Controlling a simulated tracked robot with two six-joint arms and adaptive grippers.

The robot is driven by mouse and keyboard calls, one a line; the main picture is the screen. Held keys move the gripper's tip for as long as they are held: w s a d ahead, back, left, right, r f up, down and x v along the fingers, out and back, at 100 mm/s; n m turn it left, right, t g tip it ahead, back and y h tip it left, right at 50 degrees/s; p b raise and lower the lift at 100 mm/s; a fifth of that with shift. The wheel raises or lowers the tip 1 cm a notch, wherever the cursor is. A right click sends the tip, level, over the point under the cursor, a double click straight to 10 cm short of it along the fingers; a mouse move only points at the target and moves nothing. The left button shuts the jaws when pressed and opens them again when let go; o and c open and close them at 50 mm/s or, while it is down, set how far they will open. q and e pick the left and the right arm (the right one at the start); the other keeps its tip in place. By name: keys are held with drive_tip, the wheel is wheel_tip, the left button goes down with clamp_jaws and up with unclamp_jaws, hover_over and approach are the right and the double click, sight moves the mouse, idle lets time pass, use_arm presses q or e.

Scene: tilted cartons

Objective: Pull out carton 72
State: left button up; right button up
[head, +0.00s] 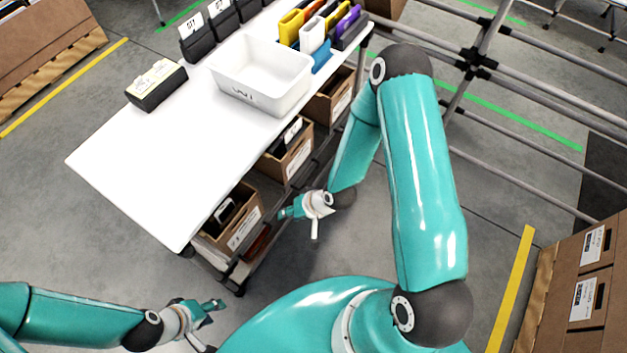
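Three open brown cartons stand under the white table with labelled fronts tilted towards me: a near one (243,229), a middle one (297,155) and a far one (342,97). Their label print is too small to read, so I cannot tell which is carton 72. Dark items show inside the near and middle ones. My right gripper (300,226) is open and empty, just right of the near carton, with its fingers spread and apparently not touching it. My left gripper (209,325) is open and empty over the floor at the bottom, clear of the cartons.
The white table (150,185) holds a white bin (262,75), a black box (157,86), several black holders and colourful items. Its frame and shelf rails border the cartons. Grey rails cross the upper right. More cartons (590,290) stand at lower right. Floor beside the table is clear.

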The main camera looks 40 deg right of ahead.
drive_tip(key=w+d+f+m+t+b, duration=0.3)
drive_tip(key=w+d+f+t+b, duration=0.1)
drive_tip(key=w+d+f+b, duration=0.35)
drive_tip(key=m+t+y+b, duration=0.2)
drive_tip(key=m+t+b, duration=0.35)
drive_tip(key=b, duration=1.15)
approach(312, 173)
drive_tip(key=shift+n, duration=0.35)
drive_tip(key=b+x, duration=0.1)
drive_tip(key=x, duration=0.2)
drive_tip(key=b+x, duration=0.2)
drive_tip(key=x, duration=0.2)
drive_tip(key=b+x, duration=0.1)
drive_tip(key=x, duration=0.2)
drive_tip(key=shift+w+d+f+b, duration=0.1)
drive_tip(key=shift+w+f+b, duration=0.05)
drive_tip(key=shift+f+b, duration=0.25)
use_arm(q)
wheel_tip(312, 173, down, 32)
drive_tip(key=shift+f, duration=0.15)
use_arm(e)
clamp_jaws()
